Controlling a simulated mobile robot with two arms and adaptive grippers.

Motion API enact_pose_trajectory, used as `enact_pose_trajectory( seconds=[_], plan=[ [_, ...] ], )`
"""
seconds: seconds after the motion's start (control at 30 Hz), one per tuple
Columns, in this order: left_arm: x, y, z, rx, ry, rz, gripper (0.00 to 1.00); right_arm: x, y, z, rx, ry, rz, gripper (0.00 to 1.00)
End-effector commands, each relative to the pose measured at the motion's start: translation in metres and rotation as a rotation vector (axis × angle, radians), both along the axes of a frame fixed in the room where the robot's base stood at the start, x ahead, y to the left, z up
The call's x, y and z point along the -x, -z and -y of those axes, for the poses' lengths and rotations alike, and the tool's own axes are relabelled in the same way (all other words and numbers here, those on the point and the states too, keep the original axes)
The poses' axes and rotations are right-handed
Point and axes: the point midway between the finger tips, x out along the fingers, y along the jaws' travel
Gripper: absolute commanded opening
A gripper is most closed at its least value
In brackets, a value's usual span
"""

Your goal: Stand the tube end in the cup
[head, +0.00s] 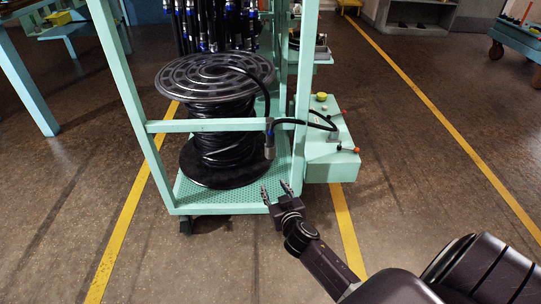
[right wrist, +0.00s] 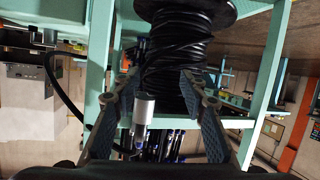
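A black tube (head: 318,122) arcs from the mint box at the right of the cart to the cart's front rail. Its metal end fitting (head: 270,128) points down at a small grey cup (head: 269,151) by the rail. In the right wrist view, where the scene is upside down, the fitting (right wrist: 138,134) meets the pale cup (right wrist: 144,108); how deep it sits is unclear. My right gripper (head: 277,190) is open and empty, below and in front of the cup. Its spread fingers (right wrist: 165,95) frame the cup in the wrist view without visible contact. My left gripper is out of view.
A large hose reel (head: 215,82) stands on the perforated cart shelf (head: 232,197), behind the mint frame (head: 205,126). The mint box (head: 330,160) with red-tipped levers adjoins it at right. Several hoses hang behind. The floor in front is clear.

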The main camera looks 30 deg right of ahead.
Motion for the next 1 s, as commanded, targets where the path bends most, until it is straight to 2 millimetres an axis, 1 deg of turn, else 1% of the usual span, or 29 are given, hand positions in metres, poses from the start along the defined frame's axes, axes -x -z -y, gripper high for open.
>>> enact_pose_trajectory(
  seconds=[0.03,0.1,0.2,0.3,0.33,0.4,0.5,0.67,0.9,1.0],
  plan=[
    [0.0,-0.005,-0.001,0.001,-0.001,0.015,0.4,-0.012,-0.019,0.007,0.006,0.011,0.077,0.39],
    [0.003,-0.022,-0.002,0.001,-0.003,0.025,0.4,-0.021,-0.052,0.014,0.007,0.028,0.164,0.39],
    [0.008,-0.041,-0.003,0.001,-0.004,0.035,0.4,-0.028,-0.089,0.02,0.008,0.041,0.259,0.39],
    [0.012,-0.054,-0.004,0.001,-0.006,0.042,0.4,-0.031,-0.112,0.024,0.007,0.049,0.315,0.39],
    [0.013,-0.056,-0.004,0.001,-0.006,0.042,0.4,-0.031,-0.117,0.025,0.008,0.051,0.324,0.39],
    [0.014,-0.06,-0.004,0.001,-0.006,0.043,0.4,-0.035,-0.124,0.027,0.008,0.053,0.34,0.39],
    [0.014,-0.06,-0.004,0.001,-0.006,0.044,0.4,-0.045,-0.127,0.03,0.009,0.051,0.345,0.39],
    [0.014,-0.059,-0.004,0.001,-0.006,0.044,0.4,-0.06,-0.126,0.036,0.009,0.052,0.343,0.39],
    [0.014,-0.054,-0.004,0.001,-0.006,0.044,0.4,-0.091,-0.123,0.049,0.009,0.052,0.342,0.39],
    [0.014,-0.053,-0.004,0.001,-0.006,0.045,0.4,-0.1,-0.122,0.052,0.008,0.053,0.34,0.39]
  ],
)
